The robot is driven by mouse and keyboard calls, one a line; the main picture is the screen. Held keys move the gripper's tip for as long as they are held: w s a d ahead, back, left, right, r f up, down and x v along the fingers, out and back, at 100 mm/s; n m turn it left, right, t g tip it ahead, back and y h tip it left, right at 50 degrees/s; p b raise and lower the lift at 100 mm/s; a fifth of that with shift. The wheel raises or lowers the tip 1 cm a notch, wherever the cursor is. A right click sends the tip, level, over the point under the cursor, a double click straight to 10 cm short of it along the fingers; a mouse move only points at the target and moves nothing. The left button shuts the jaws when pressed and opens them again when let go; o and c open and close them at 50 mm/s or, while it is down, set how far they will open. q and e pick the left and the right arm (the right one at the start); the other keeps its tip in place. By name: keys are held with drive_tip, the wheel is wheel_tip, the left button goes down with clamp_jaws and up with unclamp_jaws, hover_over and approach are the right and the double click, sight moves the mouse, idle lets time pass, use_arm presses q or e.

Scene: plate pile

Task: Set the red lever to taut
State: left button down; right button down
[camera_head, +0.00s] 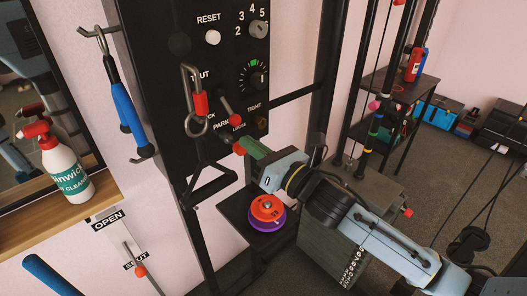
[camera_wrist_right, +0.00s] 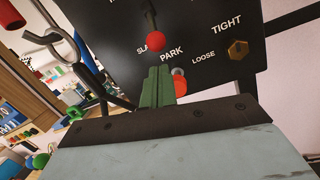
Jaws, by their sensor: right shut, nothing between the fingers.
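The red-knobbed lever (camera_head: 237,121) sticks out from the black panel, below a partly hidden label reading "UT". In the right wrist view its red ball (camera_wrist_right: 155,42) hangs low beside the partly covered "SLA" label. My right gripper (camera_head: 246,145) has green fingers, shut and empty, just below that lever and apart from it. The fingers (camera_wrist_right: 158,78) show in the wrist view below the ball. A second red ball (camera_head: 239,148) sits at the fingertips, and in the wrist view it is partly behind them (camera_wrist_right: 181,86), under PARK and LOOSE. I cannot tell whether they touch. My left gripper is out of view.
A metal carabiner (camera_head: 190,95) and a black triangular handle (camera_head: 208,180) hang before the panel's left side. A brass knob (camera_wrist_right: 238,49) sits by TIGHT. Orange and purple discs (camera_head: 267,210) lie below. A spray bottle (camera_head: 65,165) stands on the left shelf.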

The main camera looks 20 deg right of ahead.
sight(238, 145)
drive_tip(key=shift+x, duration=2.35)
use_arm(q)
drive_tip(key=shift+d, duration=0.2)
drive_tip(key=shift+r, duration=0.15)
